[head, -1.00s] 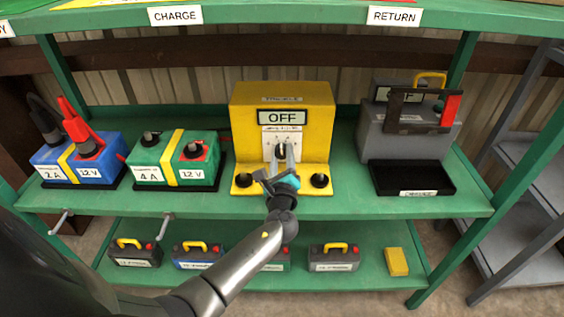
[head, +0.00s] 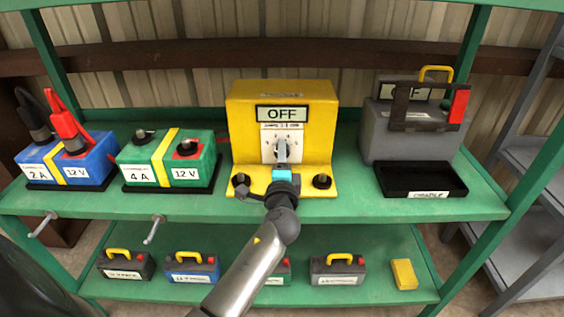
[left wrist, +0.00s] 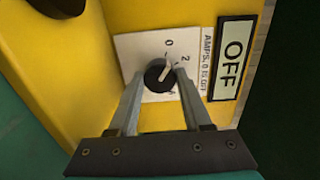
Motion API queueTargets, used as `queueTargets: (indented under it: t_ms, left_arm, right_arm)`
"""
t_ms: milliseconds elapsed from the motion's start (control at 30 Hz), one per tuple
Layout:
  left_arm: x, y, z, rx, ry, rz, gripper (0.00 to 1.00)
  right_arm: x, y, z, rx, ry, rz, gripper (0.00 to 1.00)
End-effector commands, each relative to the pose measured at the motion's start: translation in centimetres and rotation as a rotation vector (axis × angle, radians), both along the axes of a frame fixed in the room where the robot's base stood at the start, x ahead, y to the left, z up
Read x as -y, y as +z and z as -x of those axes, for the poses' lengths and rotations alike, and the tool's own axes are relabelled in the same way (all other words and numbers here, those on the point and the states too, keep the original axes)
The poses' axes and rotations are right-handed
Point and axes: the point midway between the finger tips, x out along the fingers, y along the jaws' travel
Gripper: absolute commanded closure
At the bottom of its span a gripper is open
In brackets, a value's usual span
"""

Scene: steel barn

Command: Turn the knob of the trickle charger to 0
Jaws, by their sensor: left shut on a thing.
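The trickle charger (head: 242,125) is a yellow box on the green shelf, with a display (head: 284,114) reading OFF. Its white dial plate also shows in the left wrist view (left wrist: 130,55), marked 0, 2 and 4. The round dark knob (left wrist: 157,75) has a pale pointer line, aimed up near the 0 and a little toward the 2. My left gripper (head: 282,158) is in front of the dial, and its two fingers are shut on the knob, one on each side (left wrist: 158,88). The gripper hides part of the dial. My right gripper is not in view.
A blue battery (head: 97,165) and a green battery (head: 137,162) stand left of the charger. A grey unit (head: 385,145) with a black tray (head: 388,192) stands right. Two black posts flank the knob on the charger's base. Several small batteries sit on the lower shelf.

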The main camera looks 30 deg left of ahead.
Motion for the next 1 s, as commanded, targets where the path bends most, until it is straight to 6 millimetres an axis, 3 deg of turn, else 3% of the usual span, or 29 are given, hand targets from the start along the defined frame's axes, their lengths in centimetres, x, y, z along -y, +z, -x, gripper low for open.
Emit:
queueTargets:
  t_ms: [400, 967, 1000]
  left_arm:
    - [0.1, -0.1, 0.0, 0.097, -0.001, 0.162, 1.00]
    - [0.1, -0.1, 0.0, 0.111, -0.001, 0.187, 1.00]
    - [0.1, -0.1, 0.0, 0.111, -0.001, 0.187, 0.47]
  right_arm:
    - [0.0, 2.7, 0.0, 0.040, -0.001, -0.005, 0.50]
    - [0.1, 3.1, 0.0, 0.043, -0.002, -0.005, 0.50]
    - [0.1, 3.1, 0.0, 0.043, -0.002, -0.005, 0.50]
